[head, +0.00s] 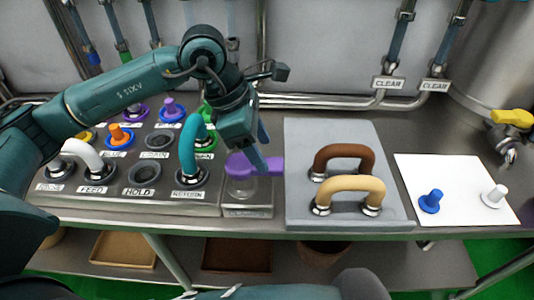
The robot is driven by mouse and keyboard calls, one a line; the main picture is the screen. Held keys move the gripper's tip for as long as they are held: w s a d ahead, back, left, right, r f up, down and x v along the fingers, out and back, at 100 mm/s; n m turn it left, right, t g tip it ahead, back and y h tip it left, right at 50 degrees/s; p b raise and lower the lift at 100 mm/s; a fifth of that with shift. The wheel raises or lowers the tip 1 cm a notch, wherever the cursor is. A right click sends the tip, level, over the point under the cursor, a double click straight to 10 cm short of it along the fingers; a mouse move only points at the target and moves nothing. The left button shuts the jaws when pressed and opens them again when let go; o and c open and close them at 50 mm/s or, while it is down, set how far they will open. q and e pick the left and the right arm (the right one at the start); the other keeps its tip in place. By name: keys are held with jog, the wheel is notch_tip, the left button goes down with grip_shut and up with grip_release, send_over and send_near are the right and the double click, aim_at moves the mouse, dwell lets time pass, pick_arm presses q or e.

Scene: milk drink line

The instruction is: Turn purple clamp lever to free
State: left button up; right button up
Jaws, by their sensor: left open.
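The purple clamp lever (270,166) sits on a small grey block (247,210) with a clear round part under it. The block stands at the right end of the grey panel. The lever lies roughly sideways, its free end towards the grey board. My left gripper (262,150) comes down over the lever from above and behind. It is open, with a finger in front of the lever's middle. Whether the fingers touch the lever I cannot tell. My right gripper is not in view.
The labelled panel (130,197) holds a teal loop (188,150), a white loop (80,152) and coloured plugs. A grey board (300,135) carries brown (345,155) and cream (345,185) handles. A white mat (465,212) holds blue and white plugs. Pipes run behind.

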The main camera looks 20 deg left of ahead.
aim_at(270, 163)
pick_arm(q)
jog(key=shift+x, duration=1.8)
jog(key=shift+c, duration=0.6)
grip_shut()
